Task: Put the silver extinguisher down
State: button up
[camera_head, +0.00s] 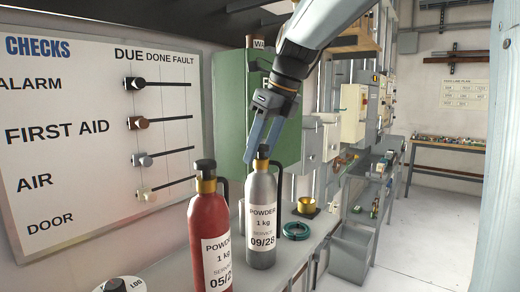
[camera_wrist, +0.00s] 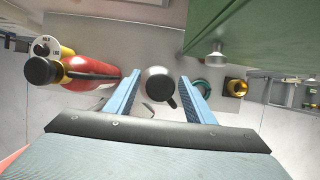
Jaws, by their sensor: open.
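The silver extinguisher (camera_head: 263,215) stands upright on the shelf, with a black top, a brass collar and a label reading POWDER 1 kg SERVICE 09/28. My gripper (camera_head: 264,140) is above it, its blue fingers pointing down around the extinguisher's top. In the wrist view the silver extinguisher (camera_wrist: 159,82) shows from above, between the two open fingers of my gripper (camera_wrist: 160,95), with a gap on each side.
A red extinguisher (camera_head: 209,235) labelled 05/2 stands close on the left. A teal ring (camera_head: 296,231) and a brass cup (camera_head: 306,206) lie to the right on the shelf (camera_head: 318,226). A green cabinet (camera_head: 231,110) is behind. The checks board (camera_head: 80,170) is at left.

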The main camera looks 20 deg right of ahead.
jog(key=b+v, duration=0.1)
jog(key=v, duration=1.1)
jog(key=shift+b, duration=0.3)
